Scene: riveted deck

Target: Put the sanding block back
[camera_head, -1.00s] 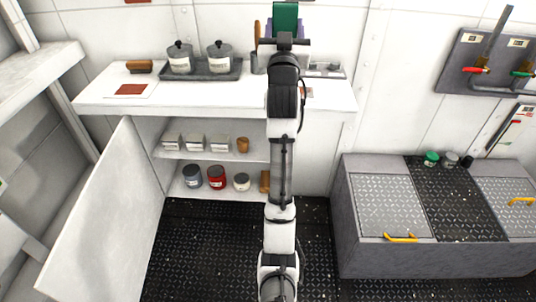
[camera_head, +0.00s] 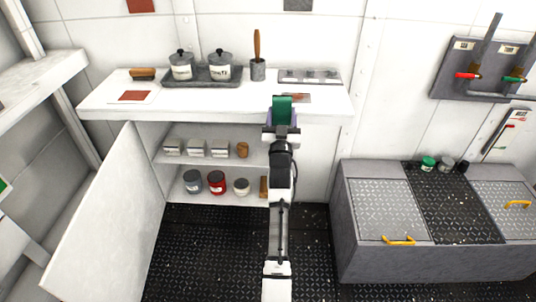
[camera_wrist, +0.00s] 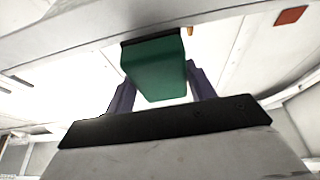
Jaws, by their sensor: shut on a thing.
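My gripper (camera_head: 282,124) is shut on a green block (camera_head: 283,105), which I take to be the sanding block. In the head view it is in front of the right part of the counter's front edge. In the wrist view the green block (camera_wrist: 155,70) sits between the two purple fingers, with a dark layer along its far end. On the counter (camera_head: 225,104), a red-brown patch on a white sheet (camera_head: 136,97) lies at the left. Another reddish-brown patch (camera_head: 297,98) lies just right of the block, partly hidden.
A brown-handled brush (camera_head: 143,74), a tray with two lidded pots (camera_head: 201,81), a cup with a wooden handle (camera_head: 258,70) and a grey rack (camera_head: 310,77) line the counter's back. Below, an open cabinet door (camera_head: 105,215) stands left of shelves holding tins and jars. A grey chest (camera_head: 430,258) stands right.

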